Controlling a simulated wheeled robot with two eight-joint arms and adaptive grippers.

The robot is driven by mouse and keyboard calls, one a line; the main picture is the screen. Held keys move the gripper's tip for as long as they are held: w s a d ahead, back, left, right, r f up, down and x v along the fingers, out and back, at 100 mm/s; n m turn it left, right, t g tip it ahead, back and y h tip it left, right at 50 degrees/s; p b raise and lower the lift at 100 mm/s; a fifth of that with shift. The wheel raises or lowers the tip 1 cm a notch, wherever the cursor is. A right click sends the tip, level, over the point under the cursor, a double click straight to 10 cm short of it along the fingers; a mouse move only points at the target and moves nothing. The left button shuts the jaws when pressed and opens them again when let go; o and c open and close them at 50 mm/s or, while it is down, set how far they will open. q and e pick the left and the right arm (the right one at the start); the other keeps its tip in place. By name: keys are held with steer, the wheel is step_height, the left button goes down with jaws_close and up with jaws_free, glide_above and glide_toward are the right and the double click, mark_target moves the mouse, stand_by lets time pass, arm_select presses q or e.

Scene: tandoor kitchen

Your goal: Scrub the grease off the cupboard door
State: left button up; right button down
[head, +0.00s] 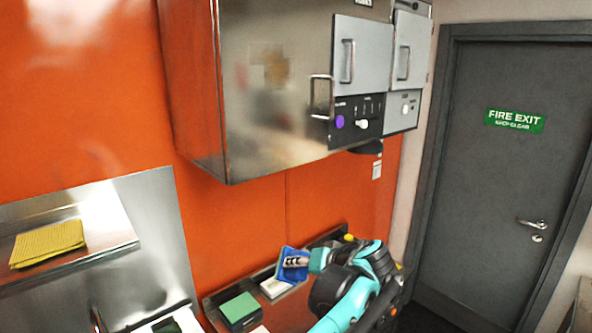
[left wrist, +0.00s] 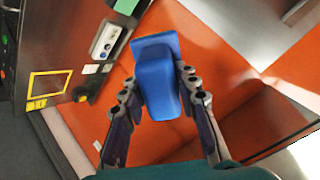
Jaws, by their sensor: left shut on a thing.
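The steel wall cupboard has a shiny door (head: 255,115) with a bar handle (head: 320,97) at its right edge. A blurred brownish patch (head: 272,68) shows on the upper part of the door; I cannot tell grease from reflection there. My left gripper (head: 298,262) is below the cupboard, apart from the door. It is shut on a blue scrubber (head: 288,268). In the left wrist view the blue scrubber (left wrist: 160,80) sits between the two fingers (left wrist: 163,100), its flat broad end pointing away. My right gripper is not in view.
A lower ledge holds a green block (head: 240,308) and a pale block (head: 275,288). A folded yellow cloth (head: 48,243) lies on a steel shelf (head: 110,235) at left. Grey units with knobs (head: 362,124) adjoin the cupboard. A grey fire exit door (head: 510,190) stands right.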

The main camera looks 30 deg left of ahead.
arm_select(q)
step_height(320, 180, up, 44)
steer(key=s+t+y+p, duration=0.25)
steer(key=y+p, duration=0.35)
steer(key=p, duration=0.6)
steer(key=x, duration=0.5)
steer(key=shift+a, duration=0.25)
steer(key=shift+x, duration=0.95)
steer(key=shift+w, duration=0.1)
